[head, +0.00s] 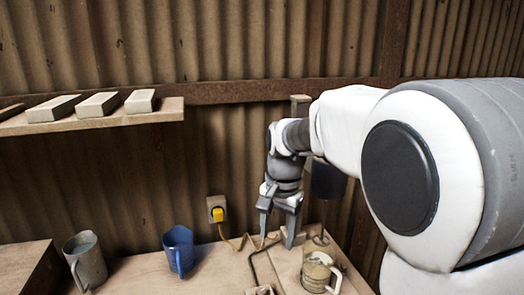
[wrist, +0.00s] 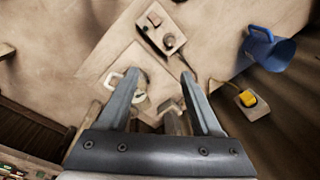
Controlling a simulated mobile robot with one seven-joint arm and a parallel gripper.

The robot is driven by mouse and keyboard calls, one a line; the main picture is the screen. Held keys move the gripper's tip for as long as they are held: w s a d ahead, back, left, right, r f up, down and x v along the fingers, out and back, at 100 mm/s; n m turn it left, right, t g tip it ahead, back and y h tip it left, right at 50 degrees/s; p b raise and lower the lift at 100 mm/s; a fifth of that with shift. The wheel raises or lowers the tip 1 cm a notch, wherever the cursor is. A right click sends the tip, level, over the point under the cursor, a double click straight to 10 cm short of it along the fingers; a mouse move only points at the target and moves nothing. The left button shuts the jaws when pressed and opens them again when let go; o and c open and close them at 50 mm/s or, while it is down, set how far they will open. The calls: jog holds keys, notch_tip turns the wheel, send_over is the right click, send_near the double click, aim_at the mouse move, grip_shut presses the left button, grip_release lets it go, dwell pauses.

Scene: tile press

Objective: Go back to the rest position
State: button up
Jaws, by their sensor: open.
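My gripper (head: 277,238) points down over the workbench (head: 225,268), beside the tile press. Its two fingers are apart with nothing between them. The wrist view also shows my gripper (wrist: 160,76) open, with the bench and press base beyond its fingertips. The tile press has an upright post (head: 300,103) and a dark cylinder (head: 328,181), partly behind my arm. A cream mug (head: 316,274) stands on the press base, right of my gripper. It also shows in the wrist view (wrist: 140,98), partly hidden by the left finger.
A blue mug (head: 178,250) and a grey mug (head: 88,264) stand on the left. A yellow plug (head: 218,214) sits in a wall socket, its cord running near my gripper. A shelf (head: 120,117) holds pale blocks. A small control box (wrist: 160,28) lies on the bench.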

jog(key=s+d+r+n+t, duration=0.2)
jog(key=s+d, duration=0.3)
jog(key=s, duration=0.6)
jog(key=s+d+r+n+t, duration=0.2)
jog(key=s+d+n, duration=0.2)
jog(key=s, duration=0.6)
jog(key=shift+s+d+r+t+h, duration=0.2)
jog(key=shift+s+d+t+h, duration=0.15)
jog(key=shift+d, duration=0.5)
